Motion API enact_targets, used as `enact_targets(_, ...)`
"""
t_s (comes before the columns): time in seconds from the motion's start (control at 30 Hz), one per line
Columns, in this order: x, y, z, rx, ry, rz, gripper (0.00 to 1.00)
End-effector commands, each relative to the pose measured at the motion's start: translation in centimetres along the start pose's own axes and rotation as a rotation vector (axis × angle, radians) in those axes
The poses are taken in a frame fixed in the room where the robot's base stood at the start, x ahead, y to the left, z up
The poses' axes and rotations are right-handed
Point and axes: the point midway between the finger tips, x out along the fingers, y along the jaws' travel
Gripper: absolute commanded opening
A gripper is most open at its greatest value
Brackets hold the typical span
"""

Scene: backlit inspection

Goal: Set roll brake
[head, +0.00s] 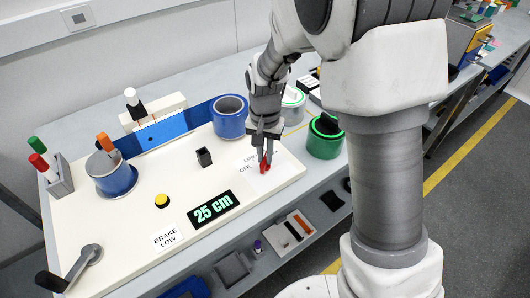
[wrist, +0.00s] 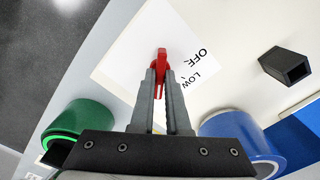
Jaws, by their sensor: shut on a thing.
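A small red brake lever (head: 264,167) stands on a white plate at the right end of the cream panel (head: 140,215). My gripper (head: 266,150) reaches down from above and is shut on the red lever. In the wrist view, the fingers (wrist: 160,88) close around the lever (wrist: 162,52), whose tip shows past them. The plate carries the words OFF and LOW beside the lever; the fingers partly cover the plate in the head view. A card (head: 166,238) on the panel reads BRAKE LOW. A black display (head: 213,209) reads 25 cm in green.
A blue roll (head: 229,122) and a green roll (head: 324,138) stand close to my gripper. A black square post (head: 204,157), a yellow button (head: 162,201) and a grey crank (head: 85,262) are on the panel.

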Motion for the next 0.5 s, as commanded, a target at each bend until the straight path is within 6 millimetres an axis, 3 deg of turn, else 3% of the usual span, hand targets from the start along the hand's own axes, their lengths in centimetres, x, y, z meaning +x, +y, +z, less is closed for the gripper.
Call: enact_targets(0.5,-0.14,-0.08,-0.12,0.172,0.004,-0.003,0.0)
